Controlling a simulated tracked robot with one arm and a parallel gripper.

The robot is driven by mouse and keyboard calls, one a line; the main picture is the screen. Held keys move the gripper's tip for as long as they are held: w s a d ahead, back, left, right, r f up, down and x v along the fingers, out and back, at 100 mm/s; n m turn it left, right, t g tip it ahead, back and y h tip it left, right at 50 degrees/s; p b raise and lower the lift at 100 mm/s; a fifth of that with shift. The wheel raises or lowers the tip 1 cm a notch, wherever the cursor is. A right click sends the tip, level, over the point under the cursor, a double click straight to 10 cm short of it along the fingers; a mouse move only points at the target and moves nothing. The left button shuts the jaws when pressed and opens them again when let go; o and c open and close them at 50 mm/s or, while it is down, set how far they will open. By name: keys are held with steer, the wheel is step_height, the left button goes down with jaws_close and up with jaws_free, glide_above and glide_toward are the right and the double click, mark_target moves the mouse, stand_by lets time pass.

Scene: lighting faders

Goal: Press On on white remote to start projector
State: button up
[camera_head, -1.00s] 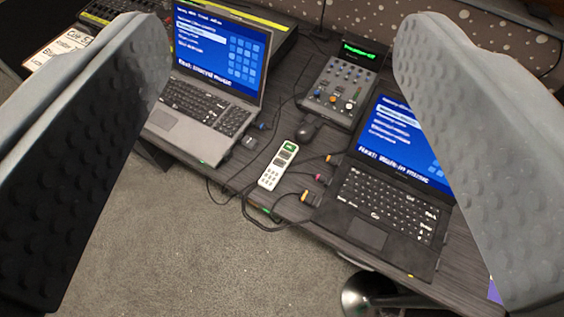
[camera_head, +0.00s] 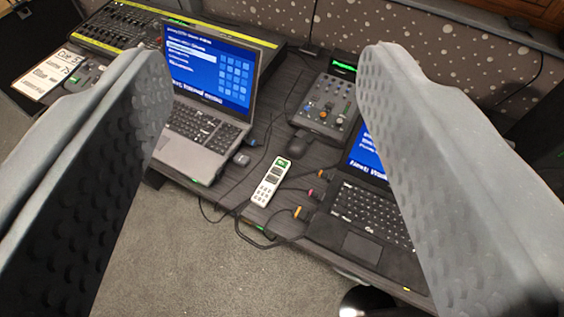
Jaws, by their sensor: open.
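The white remote (camera_head: 270,182) lies on the dark desk (camera_head: 310,160) between two laptops, near the desk's front edge. No projector can be made out.
A grey laptop (camera_head: 205,115) stands left of the remote, and a black laptop (camera_head: 368,210) right, partly hidden by my finger. A small mixer (camera_head: 325,104), a dark mouse (camera_head: 297,147) and cables surround it. A lighting console (camera_head: 125,32) is at the back left. Carpet (camera_head: 190,260) lies in front.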

jaws_close()
stand_by(1.5)
